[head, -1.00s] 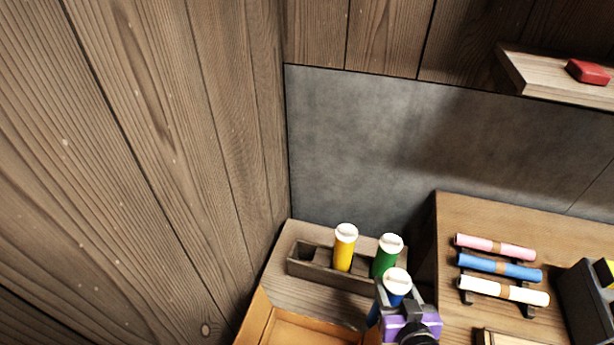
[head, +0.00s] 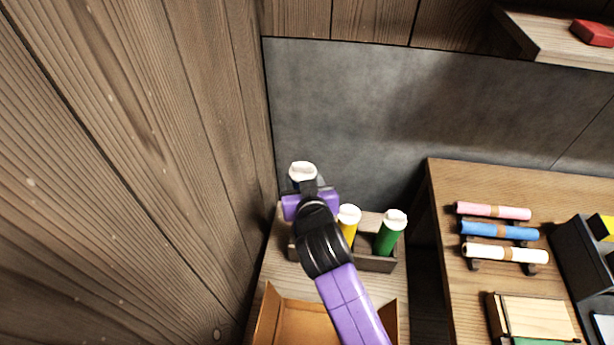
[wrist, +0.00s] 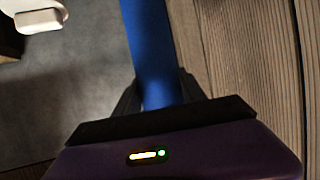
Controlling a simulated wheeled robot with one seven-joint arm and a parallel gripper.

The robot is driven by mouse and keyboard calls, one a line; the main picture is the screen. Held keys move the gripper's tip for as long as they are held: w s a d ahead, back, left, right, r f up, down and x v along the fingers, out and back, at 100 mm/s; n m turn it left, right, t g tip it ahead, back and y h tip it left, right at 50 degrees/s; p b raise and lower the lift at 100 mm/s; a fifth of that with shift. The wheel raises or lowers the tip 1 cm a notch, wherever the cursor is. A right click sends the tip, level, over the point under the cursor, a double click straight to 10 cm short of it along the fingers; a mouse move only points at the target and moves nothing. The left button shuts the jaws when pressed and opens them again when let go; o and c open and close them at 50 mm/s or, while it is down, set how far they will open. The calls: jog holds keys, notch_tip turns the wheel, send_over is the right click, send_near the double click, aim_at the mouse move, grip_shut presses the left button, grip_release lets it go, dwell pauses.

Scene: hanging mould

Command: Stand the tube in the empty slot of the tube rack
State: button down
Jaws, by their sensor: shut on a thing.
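My gripper (head: 306,188) is shut on the tube, whose white cap (head: 302,171) shows above the jaws in the head view. In the wrist view the tube's blue body (wrist: 150,50) stands between the fingers. The tube rack (head: 376,262) is a dark wooden block at the back left, with a yellow tube (head: 348,222) and a green tube (head: 391,234) standing in it. My gripper and the blue tube are over the rack's left end, left of the yellow tube. My arm hides that end, so I cannot tell whether the tube's lower end is in the slot.
A wooden side wall (head: 130,170) is close on the left and a grey panel (head: 350,120) is behind. An open cardboard box (head: 305,325) is in front. Pink, blue and white rolls (head: 500,231) lie on a table to the right.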

jog(key=shift+f+b, duration=5.15)
jog(key=shift+f, duration=1.25)
jog(key=shift+s+f+b, duration=0.15)
jog(key=shift+f+b, duration=0.8)
jog(key=shift+f, duration=0.6)
jog(key=c, duration=0.6)
grip_release()
jog(key=shift+r, duration=0.15)
jog(key=shift+v, duration=3.85)
